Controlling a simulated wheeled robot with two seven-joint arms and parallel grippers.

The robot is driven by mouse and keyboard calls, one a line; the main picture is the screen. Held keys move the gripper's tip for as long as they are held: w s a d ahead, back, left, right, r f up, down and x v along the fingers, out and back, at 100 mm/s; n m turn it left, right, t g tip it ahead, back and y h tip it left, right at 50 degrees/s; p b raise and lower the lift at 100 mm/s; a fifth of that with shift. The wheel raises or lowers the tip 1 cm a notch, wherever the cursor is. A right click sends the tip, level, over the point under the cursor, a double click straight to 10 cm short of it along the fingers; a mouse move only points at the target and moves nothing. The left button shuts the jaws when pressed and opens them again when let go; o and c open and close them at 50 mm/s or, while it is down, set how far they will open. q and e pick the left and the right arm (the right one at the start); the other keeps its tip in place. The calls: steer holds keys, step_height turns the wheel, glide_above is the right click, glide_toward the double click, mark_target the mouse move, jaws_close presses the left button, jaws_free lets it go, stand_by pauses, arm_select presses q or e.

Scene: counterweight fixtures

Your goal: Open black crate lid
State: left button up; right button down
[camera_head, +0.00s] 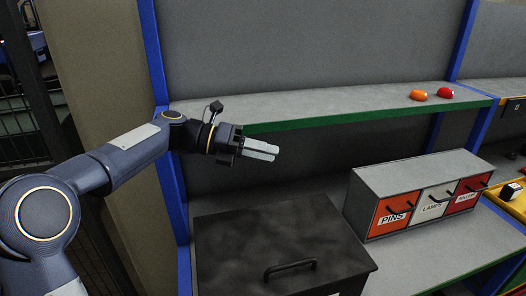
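The black crate (225,285) stands on the lower shelf at the bottom centre of the head view. Its dark, mottled lid (270,225) lies flat and closed on top, with a black bar handle (290,267) near the front edge. My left gripper (277,150) is above and behind the lid, level with the upper shelf's front edge, pointing right. Its two pale fingers lie together with nothing between them, and it is apart from the crate and handle. The crate's lower front is cut off by the picture edge. My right gripper is not in view.
The upper shelf (330,108) holds an orange (418,95) and a red item (445,93). Blue posts (168,185) frame the shelving. Lower shelf (425,260) is clear at front right.

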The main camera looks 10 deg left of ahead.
arm_select(q)
steer(key=shift+c, duration=0.2)
jaws_close()
stand_by(1.1)
